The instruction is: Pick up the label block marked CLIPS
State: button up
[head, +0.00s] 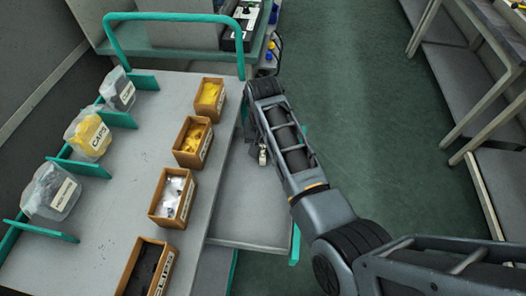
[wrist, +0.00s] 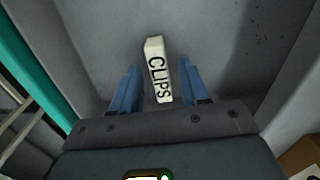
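The label block marked CLIPS (wrist: 157,68) is a small white bar with black letters. In the wrist view it lies on a grey surface, with its near part between the two blue fingers of my gripper (wrist: 160,88). The fingers are open, and a gap shows on each side of the block. I cannot tell how far the fingertips are above the surface.
The cart's top (head: 125,175) carries several brown boxes along its right edge, such as one with yellow parts (head: 208,98). A teal handle (head: 175,17) crosses the far end. Green floor (head: 380,120) is free at right.

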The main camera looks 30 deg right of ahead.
grip_shut()
jog(key=shift+r, duration=0.1)
dwell(0.3)
